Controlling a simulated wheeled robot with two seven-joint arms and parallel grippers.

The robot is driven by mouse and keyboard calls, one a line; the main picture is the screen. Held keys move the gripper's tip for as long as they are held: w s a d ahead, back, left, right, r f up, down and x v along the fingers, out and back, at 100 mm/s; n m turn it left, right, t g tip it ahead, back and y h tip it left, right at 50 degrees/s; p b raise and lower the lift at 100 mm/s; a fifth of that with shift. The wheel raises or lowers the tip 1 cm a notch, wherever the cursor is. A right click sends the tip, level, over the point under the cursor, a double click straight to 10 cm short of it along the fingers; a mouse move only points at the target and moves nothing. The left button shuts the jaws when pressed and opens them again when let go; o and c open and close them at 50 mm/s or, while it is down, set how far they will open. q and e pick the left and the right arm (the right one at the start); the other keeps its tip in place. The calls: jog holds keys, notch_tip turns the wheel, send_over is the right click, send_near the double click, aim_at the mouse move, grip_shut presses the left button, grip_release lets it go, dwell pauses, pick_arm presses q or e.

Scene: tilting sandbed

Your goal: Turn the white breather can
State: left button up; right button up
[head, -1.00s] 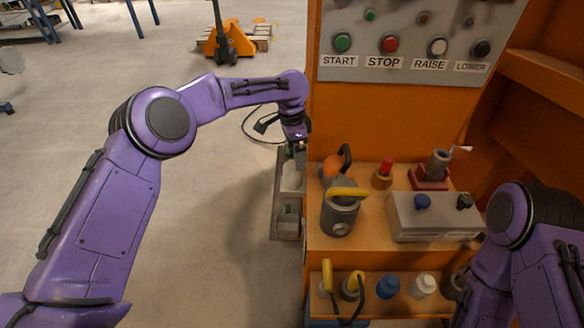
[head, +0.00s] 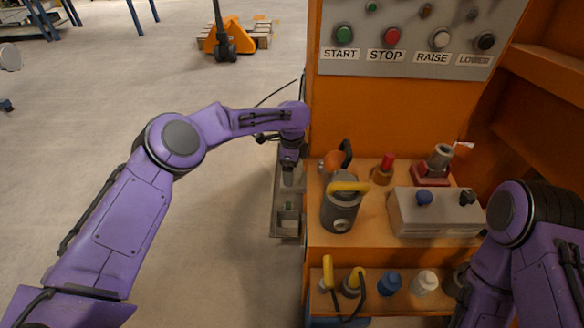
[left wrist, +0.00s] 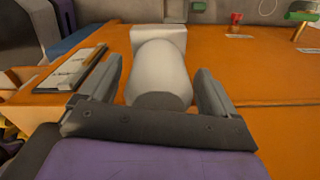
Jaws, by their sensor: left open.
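The white breather can (left wrist: 160,65) is a pale rounded cylinder with a squarer white block behind it, in the middle of the left wrist view. My left gripper (left wrist: 160,80) is open, with one finger on each side of the can. A gap shows between the can and each finger. In the head view my left gripper (head: 288,165) points down at the left side of the orange machine, and I cannot make out the can clearly there. My right arm is at the right edge of the head view; its gripper is not visible.
The orange machine has a shelf with a grey yellow-handled canister (head: 341,208) and a grey box (head: 430,215). Blue (head: 388,283) and white (head: 425,282) capped items stand on a lower shelf. A button panel (head: 405,50) is above.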

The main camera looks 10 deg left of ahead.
pick_arm(q)
jog(key=c, duration=1)
jog(key=shift+r, duration=0.1)
jog(key=shift+r+n+p, duration=0.1)
jog(key=shift+n+p, duration=0.75)
jog(key=shift+n, duration=0.15)
jog(key=n+p, duration=0.1)
jog(key=n, duration=0.1)
jog(key=shift+s+n, duration=0.1)
jog(key=shift+n, duration=0.2)
jog(key=n+p, duration=0.1)
jog(key=n, duration=0.2)
jog(key=shift+n, duration=0.3)
jog(key=shift+s+d+f+n, duration=0.1)
jog(key=shift+f+n, duration=0.05)
jog(key=shift+n, duration=0.8)
jog(key=shift+f+n, duration=0.1)
jog(key=shift+n, duration=0.85)
